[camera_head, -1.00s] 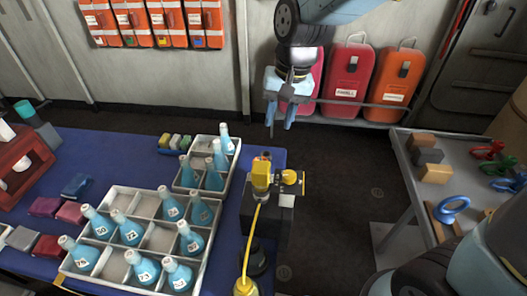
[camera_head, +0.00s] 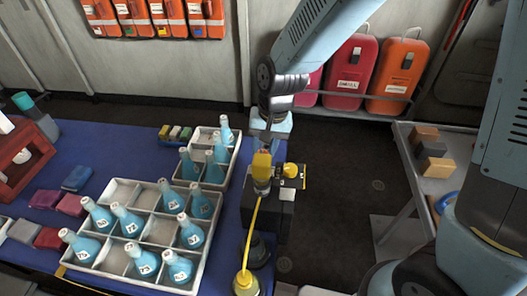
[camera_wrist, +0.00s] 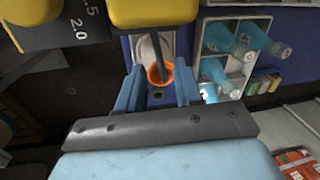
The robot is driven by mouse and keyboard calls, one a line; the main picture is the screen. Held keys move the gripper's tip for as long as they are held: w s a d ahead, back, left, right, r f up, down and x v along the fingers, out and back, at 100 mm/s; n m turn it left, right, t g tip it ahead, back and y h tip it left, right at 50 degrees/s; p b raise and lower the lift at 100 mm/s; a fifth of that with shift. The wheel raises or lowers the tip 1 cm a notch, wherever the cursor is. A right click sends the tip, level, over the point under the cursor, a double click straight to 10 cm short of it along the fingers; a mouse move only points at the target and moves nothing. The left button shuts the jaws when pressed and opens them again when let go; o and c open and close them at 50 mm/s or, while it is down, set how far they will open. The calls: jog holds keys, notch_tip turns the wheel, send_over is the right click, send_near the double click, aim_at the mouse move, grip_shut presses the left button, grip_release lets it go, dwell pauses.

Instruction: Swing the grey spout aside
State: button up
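The yellow-and-black dispenser (camera_head: 262,172) stands on the right end of the blue table. In the wrist view its yellow parts (camera_wrist: 155,12) and black numbered scale fill the top. A thin grey spout (camera_wrist: 158,56) comes down from the yellow part, its lower end at an orange ring (camera_wrist: 152,75). My gripper (camera_wrist: 158,88) has its two blue fingers apart, one on each side of the ring and spout end; I cannot tell whether they touch. In the head view my gripper (camera_head: 270,130) is just behind the dispenser, its fingertips mostly hidden.
White crates (camera_head: 120,190) with several blue bottles stand left of the dispenser. A yellow hose (camera_head: 252,232) runs from it to a yellow-topped vessel (camera_head: 245,283) in front. A grey cart (camera_head: 410,185) with blocks stands to the right, past open floor.

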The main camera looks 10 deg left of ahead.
jog(key=shift+a+f, duration=0.2)
jog(key=shift+f, duration=0.95)
grip_shut()
dwell(0.7)
